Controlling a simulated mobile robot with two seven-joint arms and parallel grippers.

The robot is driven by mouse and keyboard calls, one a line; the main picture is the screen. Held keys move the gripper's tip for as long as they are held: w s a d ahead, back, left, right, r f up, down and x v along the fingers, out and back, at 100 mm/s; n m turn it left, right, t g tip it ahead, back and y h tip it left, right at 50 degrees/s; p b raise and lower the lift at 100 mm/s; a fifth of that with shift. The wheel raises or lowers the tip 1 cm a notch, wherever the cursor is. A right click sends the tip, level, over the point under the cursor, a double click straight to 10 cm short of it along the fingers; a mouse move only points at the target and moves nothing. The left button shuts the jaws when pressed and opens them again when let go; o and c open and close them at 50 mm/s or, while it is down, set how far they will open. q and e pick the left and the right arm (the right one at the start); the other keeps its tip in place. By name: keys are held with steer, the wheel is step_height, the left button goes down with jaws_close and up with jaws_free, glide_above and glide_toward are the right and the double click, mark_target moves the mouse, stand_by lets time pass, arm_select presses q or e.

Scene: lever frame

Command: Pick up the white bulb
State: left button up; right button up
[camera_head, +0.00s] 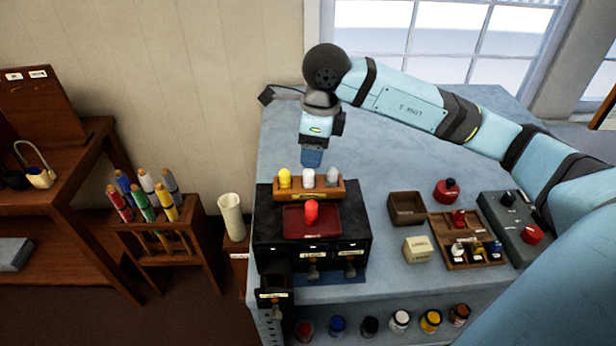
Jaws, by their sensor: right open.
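The white bulb (308,179) stands upright in the middle of a small wooden rack (324,192) on top of a black drawer unit (268,226). A yellow bulb (284,178) stands to its left and a grey bulb (333,177) to its right. My right gripper (312,161) points down just above and behind the white bulb in the picture. It is open, and nothing shows between its fingers. Whether it touches the bulb cannot be told. My left gripper is not in view.
A red bulb (311,211) stands on a dark red tray (329,229) in front of the rack. A wooden box (391,208), a cream block (418,250), a compartment tray (442,237) and a control box (502,233) sit to the right. The table's back (400,150) is clear.

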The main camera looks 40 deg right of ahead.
mark_target(309, 171)
steer(key=shift+w+a+f+p, duration=0.15)
steer(key=shift+f+p, duration=0.1)
steer(key=shift+f, duration=0.75)
steer(key=shift+s+a+f+p, duration=0.15)
steer(key=shift+f+p, duration=0.15)
steer(key=shift+f, duration=0.75)
steer(key=shift+w+a+f+p, duration=0.15)
steer(key=shift+f+p, duration=0.1)
steer(key=shift+f, duration=0.75)
steer(key=c, duration=1)
steer(key=shift+r, duration=0.1)
